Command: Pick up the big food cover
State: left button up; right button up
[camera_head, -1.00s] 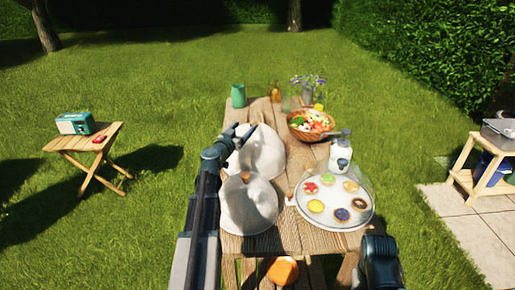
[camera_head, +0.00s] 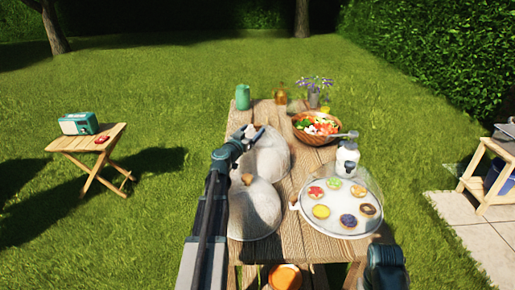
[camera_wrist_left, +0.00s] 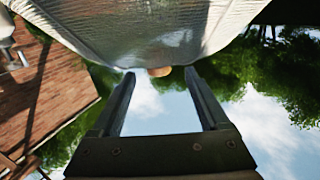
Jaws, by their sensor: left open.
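Two pale, domed food covers with wooden knobs stand on the left side of the wooden table (camera_head: 293,228). The far cover (camera_head: 273,155) and the near cover (camera_head: 255,213) are both partly hidden by my left arm, so I cannot tell surely which is bigger. My left gripper (camera_head: 257,132) is open and empty at the top of the far cover. In the left wrist view a silvery cover (camera_wrist_left: 150,25) fills the top. Its knob (camera_wrist_left: 159,71) shows between the open fingertips (camera_wrist_left: 159,74), not gripped.
A tray (camera_head: 347,231) of small tarts under a clear dome lies to the right, with a white jar (camera_head: 347,160) behind it.

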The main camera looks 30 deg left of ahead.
aim_at(256, 127)
pick_arm(q)
jog(key=w, duration=0.5)
jog(key=shift+a+r, duration=0.1)
jog(key=shift+a, duration=0.1)
grip_shut()
dwell(1.1)
